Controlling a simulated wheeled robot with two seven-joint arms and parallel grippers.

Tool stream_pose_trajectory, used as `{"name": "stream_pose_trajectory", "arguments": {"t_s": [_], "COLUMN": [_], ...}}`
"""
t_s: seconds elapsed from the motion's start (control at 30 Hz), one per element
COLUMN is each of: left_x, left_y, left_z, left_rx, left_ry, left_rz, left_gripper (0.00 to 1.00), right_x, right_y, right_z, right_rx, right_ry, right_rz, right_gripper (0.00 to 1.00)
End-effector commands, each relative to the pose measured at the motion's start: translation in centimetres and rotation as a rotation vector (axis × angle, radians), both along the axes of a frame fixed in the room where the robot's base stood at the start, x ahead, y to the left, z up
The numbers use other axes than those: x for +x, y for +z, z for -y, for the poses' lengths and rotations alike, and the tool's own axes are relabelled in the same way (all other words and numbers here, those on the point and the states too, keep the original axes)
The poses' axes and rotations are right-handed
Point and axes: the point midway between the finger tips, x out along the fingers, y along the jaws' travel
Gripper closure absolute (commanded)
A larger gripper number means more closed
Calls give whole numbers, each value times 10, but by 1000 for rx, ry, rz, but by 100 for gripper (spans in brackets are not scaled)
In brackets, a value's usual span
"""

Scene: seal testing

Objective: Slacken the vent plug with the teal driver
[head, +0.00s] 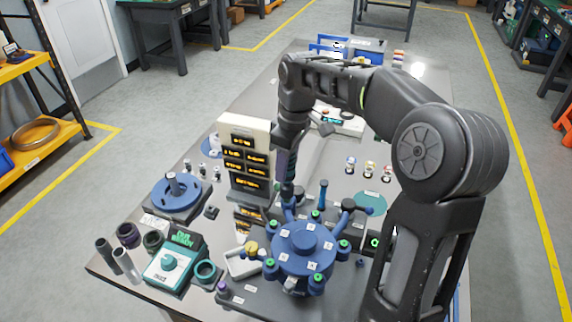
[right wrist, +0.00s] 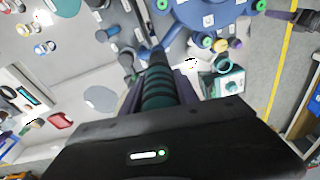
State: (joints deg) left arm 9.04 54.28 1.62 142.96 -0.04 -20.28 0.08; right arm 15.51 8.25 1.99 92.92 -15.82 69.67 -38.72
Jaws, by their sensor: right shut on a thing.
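My right gripper (head: 287,172) is shut on the teal driver, whose ribbed dark-teal handle (right wrist: 157,88) shows between the fingers in the right wrist view. In the head view the driver (head: 287,192) hangs nearly upright, its lower end by the back-left side of the blue round test body (head: 303,243). I cannot tell whether its tip touches anything. The test body has several green-ringed fittings around it and blue stub pipes at the back. It also shows at the top of the right wrist view (right wrist: 208,14). I cannot tell which fitting is the vent plug. My left gripper is out of view.
A white panel with lit amber labels (head: 258,134) stands close left of the driver. A blue round stand (head: 178,205), a teal gauge box (head: 172,262) and dark tubes (head: 106,250) are further left. Small fittings (head: 369,168) stand at the right. Bare tabletop (head: 270,88) lies behind the panel.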

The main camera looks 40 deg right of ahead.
Motion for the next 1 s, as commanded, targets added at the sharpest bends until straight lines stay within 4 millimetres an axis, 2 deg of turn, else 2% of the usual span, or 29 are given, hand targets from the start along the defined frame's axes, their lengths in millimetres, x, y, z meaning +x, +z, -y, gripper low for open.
{"name": "stream_pose_trajectory", "arguments": {"t_s": [1.0], "left_x": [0], "left_y": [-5], "left_z": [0], "left_rx": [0], "left_ry": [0], "left_rz": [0], "left_gripper": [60], "right_x": [0], "right_y": [-7], "right_z": [0], "right_rx": [0], "right_ry": [0], "right_rz": [2], "right_gripper": [100]}}
